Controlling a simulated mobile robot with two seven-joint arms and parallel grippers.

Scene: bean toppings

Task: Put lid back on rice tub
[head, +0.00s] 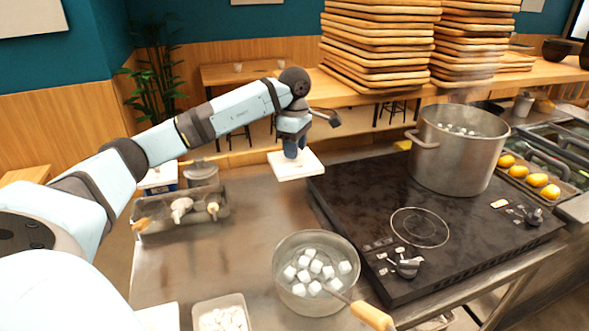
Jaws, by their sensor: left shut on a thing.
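My left arm reaches in from the left. Its gripper (291,154) points down and is shut on a flat white square lid (296,168). The lid is roughly level, left of the stove's far corner; I cannot tell its exact height over the counter. An open, pale tub (222,300) with white contents, which looks like the rice tub, stands at the bottom edge, partly cut off. The lid is well away from this tub. My right gripper is not in view.
A saucepan (276,265) with white cubes stands beside the tub, its wooden handle (372,315) pointing lower right. A large pot (459,165) stands on the black stove (345,205). A metal tray (157,224) with utensils lies left. Bare steel counter (255,215) lies between.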

